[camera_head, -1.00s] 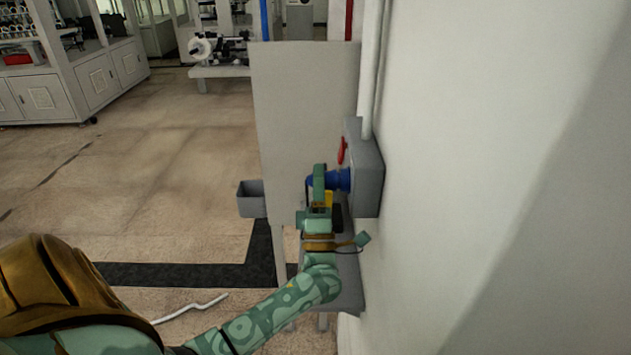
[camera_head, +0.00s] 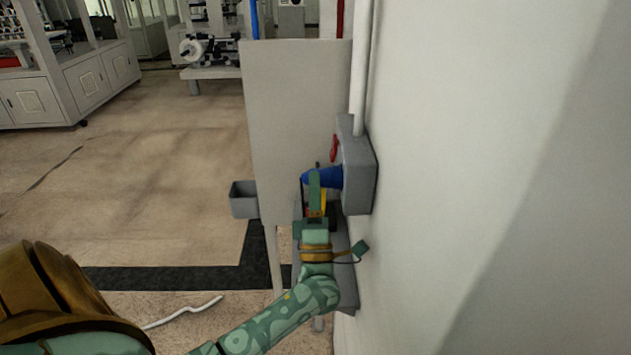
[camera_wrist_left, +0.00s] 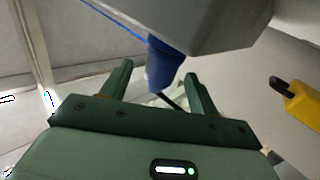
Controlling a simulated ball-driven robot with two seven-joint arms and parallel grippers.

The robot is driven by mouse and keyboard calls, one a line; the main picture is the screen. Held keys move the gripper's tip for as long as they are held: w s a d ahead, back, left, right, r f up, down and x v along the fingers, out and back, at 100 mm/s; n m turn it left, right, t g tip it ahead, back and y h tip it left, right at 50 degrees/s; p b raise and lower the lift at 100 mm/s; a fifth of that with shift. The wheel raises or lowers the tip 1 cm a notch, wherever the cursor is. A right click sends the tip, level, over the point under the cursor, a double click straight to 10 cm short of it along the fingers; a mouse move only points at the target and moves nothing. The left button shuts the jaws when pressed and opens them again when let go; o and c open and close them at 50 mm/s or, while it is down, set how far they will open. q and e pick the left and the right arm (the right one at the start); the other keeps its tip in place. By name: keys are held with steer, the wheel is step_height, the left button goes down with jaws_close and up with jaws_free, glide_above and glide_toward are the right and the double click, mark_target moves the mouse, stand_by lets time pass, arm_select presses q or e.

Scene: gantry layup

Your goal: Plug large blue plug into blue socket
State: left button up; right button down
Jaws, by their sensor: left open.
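The large blue plug (camera_head: 329,176) sits against the left face of a grey wall box (camera_head: 358,178). Its wide end meets the box, and the socket itself is hidden behind it. In the left wrist view the blue plug (camera_wrist_left: 164,62) hangs from the grey box (camera_wrist_left: 205,25), with a dark cable running from its narrow end. My left gripper (camera_head: 315,185) is at the plug's narrow end, partly covering it. In the left wrist view my left gripper's fingers (camera_wrist_left: 155,88) are spread apart, with the plug beyond and between their tips. My right gripper is not in view.
A red handle (camera_head: 335,147) is on the box, and a yellow item (camera_head: 323,203) is behind my gripper. A yellow and black part (camera_wrist_left: 296,102) shows at right in the wrist view. A grey panel (camera_head: 290,110) stands behind; a grey bin (camera_head: 243,199) is left.

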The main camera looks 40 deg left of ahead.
arm_select(q)
steer(key=b+v, duration=0.4)
steer(key=v, duration=1)
steer(key=shift+b, duration=0.3)
steer(key=shift+d, duration=0.1)
